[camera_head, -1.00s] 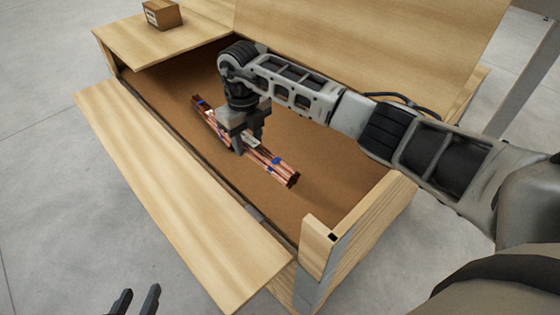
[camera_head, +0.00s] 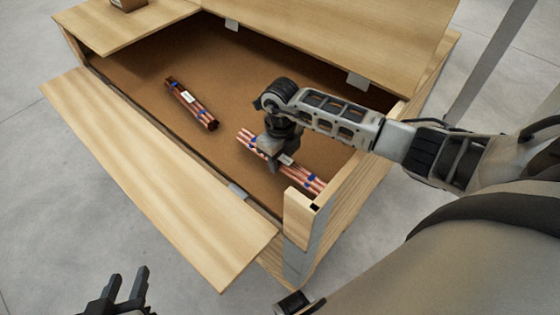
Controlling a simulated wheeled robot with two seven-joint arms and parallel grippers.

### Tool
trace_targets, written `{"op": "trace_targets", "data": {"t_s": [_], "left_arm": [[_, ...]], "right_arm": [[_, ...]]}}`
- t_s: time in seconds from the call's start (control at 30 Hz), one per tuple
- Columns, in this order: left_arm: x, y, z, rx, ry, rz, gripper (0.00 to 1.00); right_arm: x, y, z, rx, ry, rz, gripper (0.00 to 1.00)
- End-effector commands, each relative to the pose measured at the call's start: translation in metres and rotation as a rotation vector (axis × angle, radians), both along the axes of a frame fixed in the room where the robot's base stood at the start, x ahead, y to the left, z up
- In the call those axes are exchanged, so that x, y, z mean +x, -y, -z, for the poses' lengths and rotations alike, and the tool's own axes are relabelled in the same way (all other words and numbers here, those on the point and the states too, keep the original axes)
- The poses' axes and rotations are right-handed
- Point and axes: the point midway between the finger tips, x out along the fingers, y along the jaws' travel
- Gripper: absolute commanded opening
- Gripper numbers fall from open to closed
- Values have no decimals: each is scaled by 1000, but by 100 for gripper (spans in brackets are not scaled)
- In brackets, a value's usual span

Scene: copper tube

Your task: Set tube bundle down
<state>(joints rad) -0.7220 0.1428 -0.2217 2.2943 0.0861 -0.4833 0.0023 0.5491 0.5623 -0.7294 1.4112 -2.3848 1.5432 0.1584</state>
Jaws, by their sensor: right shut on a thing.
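A copper tube bundle (camera_head: 308,178) with blue bands and a white label is in my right gripper (camera_head: 275,162), in the near right part of the wooden crate (camera_head: 150,185). The gripper is shut around its middle from above. I cannot tell whether the bundle touches the crate floor. A second, similar copper tube bundle (camera_head: 190,101) lies on the brown crate floor to the left, apart from the first. My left gripper (camera_head: 125,285) is at the bottom left, outside the crate, with its two fingers apart and nothing between them.
The crate's flaps are folded out on several sides. A small cardboard box (camera_head: 128,4) sits on the far left flap. The crate wall and corner post (camera_head: 300,215) stand close to the held bundle. Brown floor (camera_head: 235,70) is free behind the bundles.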

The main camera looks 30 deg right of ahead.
Motion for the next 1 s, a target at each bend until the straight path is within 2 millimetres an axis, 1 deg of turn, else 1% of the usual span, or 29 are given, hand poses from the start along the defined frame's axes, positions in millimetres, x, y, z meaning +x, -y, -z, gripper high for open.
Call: {"op": "trace_targets", "data": {"t_s": [0.03,0.13,0.37,0.47,0.5,0.53,0.57,0.83,0.93,1.0], "left_arm": [[0,0,2,0,2,0,36],[1,0,2,1,4,0,36],[0,0,-1,0,7,0,36],[0,0,2,-1,5,2,36],[-1,0,1,1,4,3,36],[-1,0,1,1,4,4,36],[-1,0,2,1,3,4,36],[-3,1,2,4,-2,8,36],[-3,0,0,4,-2,8,36],[-3,1,-1,4,-3,8,36]], "right_arm": [[1,-3,9,6,1,-1,0],[1,-2,18,3,2,-1,0],[2,-2,18,3,4,-2,0],[2,-1,21,2,3,-2,0],[1,-1,21,1,1,-2,51],[1,-1,21,1,1,-2,59],[1,-1,21,1,1,-2,62],[0,-2,19,2,0,-2,62],[1,-1,13,2,3,-3,62],[2,-1,3,3,4,-3,62]]}}
